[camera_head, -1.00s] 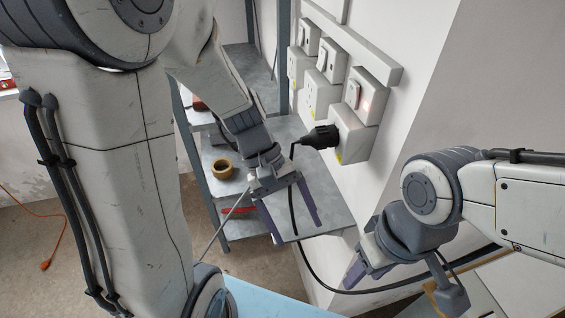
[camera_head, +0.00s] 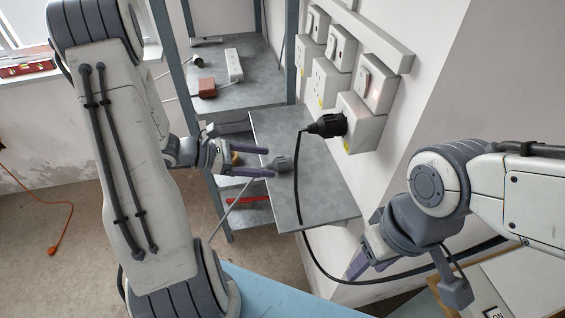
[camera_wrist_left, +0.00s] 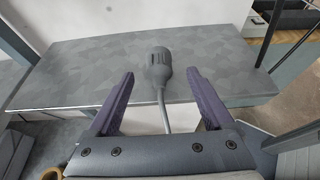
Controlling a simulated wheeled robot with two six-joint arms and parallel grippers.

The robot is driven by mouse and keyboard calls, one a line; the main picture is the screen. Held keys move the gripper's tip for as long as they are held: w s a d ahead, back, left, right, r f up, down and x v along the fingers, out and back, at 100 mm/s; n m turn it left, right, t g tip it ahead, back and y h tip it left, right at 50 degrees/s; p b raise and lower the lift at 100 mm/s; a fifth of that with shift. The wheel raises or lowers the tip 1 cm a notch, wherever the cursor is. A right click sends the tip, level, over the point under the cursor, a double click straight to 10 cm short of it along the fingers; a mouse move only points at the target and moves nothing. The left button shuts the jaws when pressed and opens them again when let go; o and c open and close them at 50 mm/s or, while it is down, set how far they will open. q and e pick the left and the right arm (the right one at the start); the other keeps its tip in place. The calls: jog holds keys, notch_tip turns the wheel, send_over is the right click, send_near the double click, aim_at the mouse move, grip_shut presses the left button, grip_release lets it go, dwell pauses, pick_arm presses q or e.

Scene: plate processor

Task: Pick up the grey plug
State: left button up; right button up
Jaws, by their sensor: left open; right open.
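The grey plug (camera_head: 284,164) lies near the left edge of a grey shelf board (camera_head: 318,190). In the left wrist view the plug (camera_wrist_left: 159,68) sits ahead between the open fingertips, and its grey cable runs back over the board's edge between the fingers. My left gripper (camera_head: 271,162) is open and empty, pointing right, with its fingertips just short of the plug in the head view. Contact is not seen. My right gripper (camera_head: 357,265) is open and empty at lower right, away from the plug.
A black plug (camera_head: 327,126) is in a wall socket box (camera_head: 358,124), its black cable hanging across the board. More sockets and switches line the wall. A rear shelf (camera_head: 245,95) holds a white power strip (camera_head: 234,65) and a red-brown box (camera_head: 207,89). A blue surface (camera_head: 265,295) lies below.

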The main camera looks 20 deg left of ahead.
aim_at(275, 162)
pick_arm(q)
jog(key=p+x, duration=0.1)
jog(key=x, duration=0.3)
jog(key=shift+w+d+f+p, duration=0.1)
jog(key=shift+w+p, duration=0.05)
jog(key=shift+p, duration=0.25)
jog(key=shift+w+d+f, duration=0.25)
jog(key=shift+w+d, duration=0.05)
jog(key=shift+d, duration=0.05)
jog(key=c, duration=1.3)
